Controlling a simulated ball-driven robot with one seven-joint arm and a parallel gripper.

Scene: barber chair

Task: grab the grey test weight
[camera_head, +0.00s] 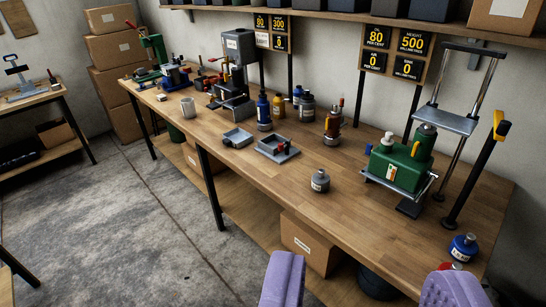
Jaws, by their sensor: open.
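A small grey, rounded object with a knob on top, which looks like the grey test weight (320,181), stands upright on the wooden workbench (245,170), near its front edge. Nothing covers it. My gripper (365,290) shows at the bottom of the view as two purple fingers set wide apart, with nothing between them. The fingers are nearer to the camera than the weight and are apart from it.
A green pump-like machine (400,165) stands right of the weight. A blue container (463,247) stands at the bench's right end. Grey trays (277,149) and bottles (263,110) stand behind left. A cardboard box (310,243) sits under the bench. Bench around the weight is clear.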

